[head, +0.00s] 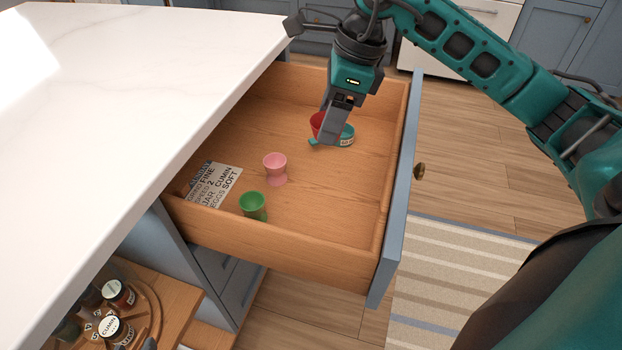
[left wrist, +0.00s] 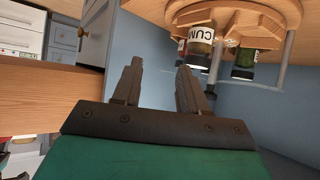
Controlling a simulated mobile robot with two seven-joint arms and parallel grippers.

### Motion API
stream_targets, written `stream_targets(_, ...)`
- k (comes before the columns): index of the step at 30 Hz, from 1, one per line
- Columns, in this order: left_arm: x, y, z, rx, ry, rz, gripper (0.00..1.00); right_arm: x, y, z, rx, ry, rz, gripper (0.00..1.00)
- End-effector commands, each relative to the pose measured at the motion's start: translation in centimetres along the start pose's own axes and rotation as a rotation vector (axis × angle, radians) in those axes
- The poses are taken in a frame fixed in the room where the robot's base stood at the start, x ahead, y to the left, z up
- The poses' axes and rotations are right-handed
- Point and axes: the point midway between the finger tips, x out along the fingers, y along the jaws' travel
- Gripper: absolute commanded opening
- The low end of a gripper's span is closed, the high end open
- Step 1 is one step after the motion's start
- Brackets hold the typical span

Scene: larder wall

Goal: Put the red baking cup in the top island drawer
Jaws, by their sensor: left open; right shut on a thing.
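The red baking cup (head: 317,122) is partly hidden behind the fingers of my right gripper (head: 334,132). That gripper reaches down into the open top island drawer (head: 330,190) and is shut on the red cup, low in the far part of the drawer. Whether the cup touches the drawer floor is hidden. My left gripper (left wrist: 160,80) is open and empty in the left wrist view, below a wooden turntable with jars.
A pink cup (head: 275,168), a green cup (head: 253,206) and a printed card (head: 214,184) are also in the drawer. The white countertop (head: 130,90) is clear. A turntable (head: 148,310) holds spice jars.

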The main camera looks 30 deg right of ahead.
Motion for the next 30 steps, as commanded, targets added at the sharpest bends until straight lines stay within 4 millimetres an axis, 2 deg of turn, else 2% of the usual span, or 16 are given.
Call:
stream_targets(1,0.4,0.0,0.6,0.0,-0.001,0.0,0.43,1.9,0.1,-0.6,0.0,0.005,0.007,0.3)
stream_targets(3,0.6,0.0,1.1,0.0,-0.002,0.0,0.43,3.7,0.1,-1.1,0.0,0.005,0.006,0.3)
stream_targets(9,1.2,0.0,2.3,-0.002,-0.009,0.001,0.43,8.8,0.1,-2.5,-0.002,0.004,0.006,0.3)
stream_targets(12,1.4,0.0,2.8,-0.003,-0.013,0.001,0.43,10.7,0.1,-3.0,-0.002,0.002,0.004,0.3)
stream_targets(20,1.5,0.1,3.2,-0.008,-0.014,0.001,0.43,12.7,0.0,-3.5,-0.004,0.001,0.001,0.3)
stream_targets(27,2.0,0.2,3.8,-0.014,-0.012,0.0,0.43,16.0,0.1,-4.4,-0.004,0.001,0.004,0.3)
stream_targets(30,2.0,0.2,3.8,-0.015,-0.012,0.0,0.43,16.5,0.0,-4.6,-0.005,0.001,0.001,0.3)
